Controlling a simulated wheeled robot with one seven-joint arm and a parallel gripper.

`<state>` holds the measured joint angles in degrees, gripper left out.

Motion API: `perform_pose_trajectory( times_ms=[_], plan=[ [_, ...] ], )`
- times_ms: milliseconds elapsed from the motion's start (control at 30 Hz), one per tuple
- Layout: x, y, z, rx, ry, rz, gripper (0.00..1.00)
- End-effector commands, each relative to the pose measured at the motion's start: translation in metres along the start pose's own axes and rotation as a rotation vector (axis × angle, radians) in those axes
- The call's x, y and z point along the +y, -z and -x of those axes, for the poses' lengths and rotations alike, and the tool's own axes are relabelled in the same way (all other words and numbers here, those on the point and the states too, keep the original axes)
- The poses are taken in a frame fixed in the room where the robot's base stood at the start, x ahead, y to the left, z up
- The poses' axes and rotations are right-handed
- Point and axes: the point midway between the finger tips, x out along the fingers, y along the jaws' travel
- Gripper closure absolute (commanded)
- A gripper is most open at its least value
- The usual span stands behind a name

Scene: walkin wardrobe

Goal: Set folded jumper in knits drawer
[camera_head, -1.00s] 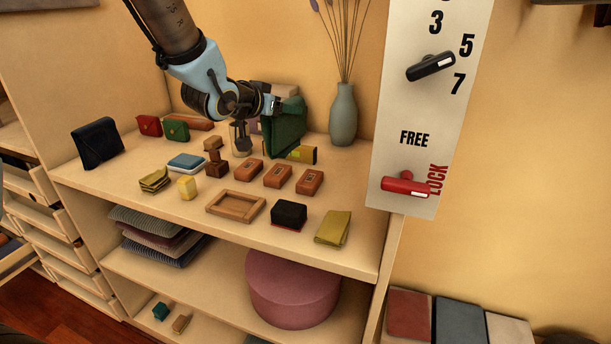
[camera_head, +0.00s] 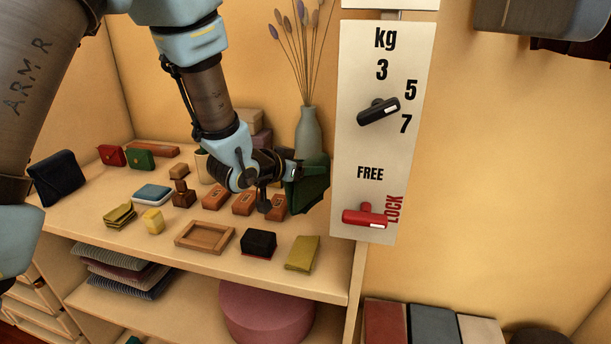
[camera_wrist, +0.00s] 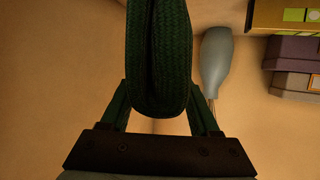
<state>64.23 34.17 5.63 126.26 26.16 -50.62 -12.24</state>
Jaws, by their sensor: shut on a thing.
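A dark green knitted folded jumper (camera_head: 310,184) is in my gripper (camera_head: 288,170), held in front of the vase near the right end of the shelf top. In the wrist view the jumper (camera_wrist: 158,60) hangs folded over between the two fingers of my gripper (camera_wrist: 158,105), which is shut on it. Its ribbed knit fills the middle of that view. Pale drawer fronts (camera_head: 38,300) show at the lower left; I cannot tell which is the knits drawer, and no drawer inside shows clearly now.
A grey vase (camera_head: 307,132) with dried stems stands behind the jumper. A white panel (camera_head: 375,150) with black and red levers is just to the right. A wooden tray (camera_head: 205,236), a black box (camera_head: 258,243), brick-red blocks (camera_head: 215,196) and other small items crowd the shelf top.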

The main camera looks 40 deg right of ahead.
Motion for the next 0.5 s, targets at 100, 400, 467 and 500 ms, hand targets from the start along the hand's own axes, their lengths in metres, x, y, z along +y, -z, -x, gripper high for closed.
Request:
perform_pose_trajectory(
  times_ms=[100, 400, 467, 500],
  plan=[
    [0.001, -0.014, -0.006, -0.002, -0.001, 0.002, 1.0],
    [0.0, -0.025, -0.011, 0.002, 0.0, 0.0, 1.0],
    [0.0, -0.025, -0.011, 0.002, 0.0, 0.0, 1.0],
    [0.0, -0.025, -0.011, 0.002, 0.0, 0.0, 1.0]
  ],
)
